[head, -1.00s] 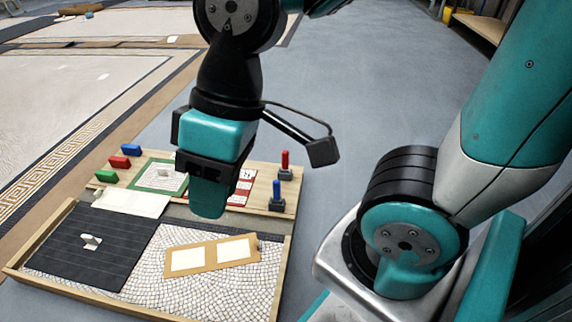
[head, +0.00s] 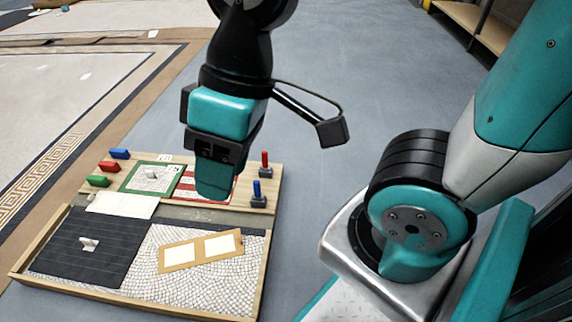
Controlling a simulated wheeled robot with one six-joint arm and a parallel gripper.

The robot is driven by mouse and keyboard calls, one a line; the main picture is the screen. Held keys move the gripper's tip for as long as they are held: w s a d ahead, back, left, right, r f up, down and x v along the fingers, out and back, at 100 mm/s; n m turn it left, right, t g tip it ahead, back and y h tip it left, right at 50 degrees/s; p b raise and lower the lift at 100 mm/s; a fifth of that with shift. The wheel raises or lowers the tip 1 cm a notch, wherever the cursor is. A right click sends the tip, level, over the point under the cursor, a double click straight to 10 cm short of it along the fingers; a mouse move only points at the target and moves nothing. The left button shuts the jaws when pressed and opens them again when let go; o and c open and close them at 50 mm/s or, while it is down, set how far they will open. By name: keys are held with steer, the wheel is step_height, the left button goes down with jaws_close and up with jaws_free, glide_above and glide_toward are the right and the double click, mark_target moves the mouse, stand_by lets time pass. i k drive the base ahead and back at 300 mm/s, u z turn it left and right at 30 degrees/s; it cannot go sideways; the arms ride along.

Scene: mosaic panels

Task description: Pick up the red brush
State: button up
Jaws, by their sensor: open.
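Two red items are in the head view, and I cannot tell for sure which is the brush. One is a red block (head: 110,167) lying at the left of the wooden board, between a blue and a green block. The other is a small upright red handle (head: 264,159) in a dark base at the board's back right. My gripper (head: 215,188) points down over the board's back middle, between the two and apart from both. It looks empty; the gap between its fingers is hard to see from here.
The wooden tray (head: 262,275) in front holds a dark panel, pale mosaic and a tan frame with two white squares. A blue upright handle (head: 257,190) stands near the red one. A green-bordered panel (head: 130,180) lies left of my gripper. Grey floor is clear behind.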

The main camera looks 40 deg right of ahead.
mark_target(266, 167)
steer(key=z, duration=0.45)
steer(key=k, duration=1.1)
steer(key=z, duration=1.05)
steer(key=i, duration=0.8)
steer(key=z, duration=0.45)
steer(key=i, duration=0.75)
steer(key=u, duration=0.6)
steer(key=i, duration=0.6)
steer(key=u, duration=1.15)
steer(key=i, duration=0.4)
steer(key=u, duration=0.35)
